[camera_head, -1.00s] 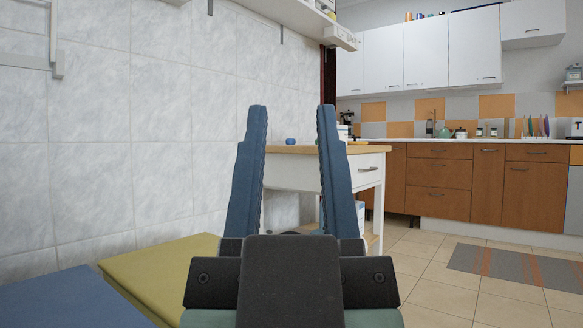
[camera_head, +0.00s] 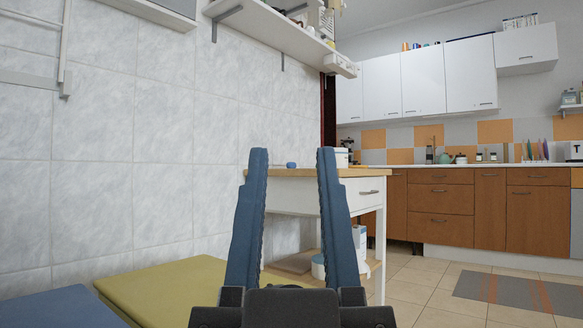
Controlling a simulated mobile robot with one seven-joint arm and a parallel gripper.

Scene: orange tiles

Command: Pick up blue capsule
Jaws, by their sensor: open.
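The blue capsule (camera_head: 291,165) is small and lies on the wooden top of a white side table (camera_head: 359,172), near its back left. My gripper (camera_head: 291,152) is in the foreground with its two blue-grey fingers spread apart and upright in the picture. The capsule shows in the gap between the fingertips, well beyond them, and nothing is held.
A white container (camera_head: 341,157) stands on the table, partly behind the right finger. Yellow (camera_head: 165,290) and blue (camera_head: 60,309) cushioned surfaces lie at the lower left along the tiled wall. A shelf (camera_head: 270,32) hangs above.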

